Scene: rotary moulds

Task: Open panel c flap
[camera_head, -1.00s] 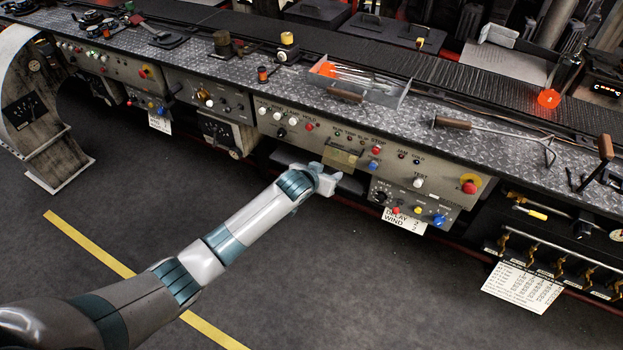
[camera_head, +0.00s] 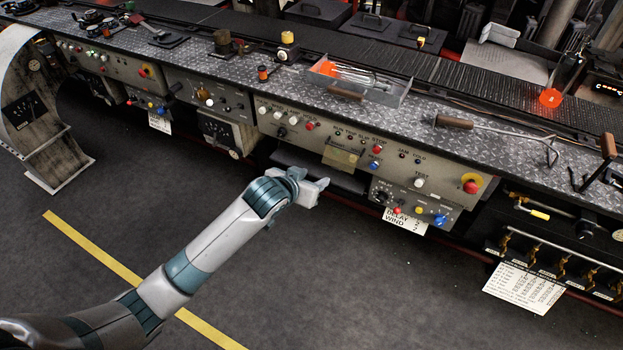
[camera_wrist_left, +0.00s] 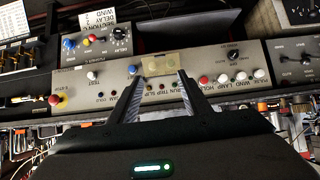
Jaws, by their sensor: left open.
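The panel C flap is a small, dull yellow plate (camera_head: 340,159) near the lower edge of the long grey control panel (camera_head: 454,181) in the head view. A greyish strip with small lettering shows just above it; I cannot tell how far the flap is swung. In the left wrist view the panel is upside down, and the flap (camera_wrist_left: 161,64) lies beyond the fingertips, between their lines. My left gripper (camera_head: 322,188) is below and in front of the flap, apart from it. Its two fingers (camera_wrist_left: 160,79) are spread with nothing between them. My right gripper is not in view.
Buttons and knobs flank the flap, including a red button (camera_head: 471,187). A smaller panel with a blue knob (camera_head: 439,220) juts out below right. A metal tray (camera_head: 395,95) and a long-handled tool (camera_head: 500,130) lie on the bench above. The floor in front is clear.

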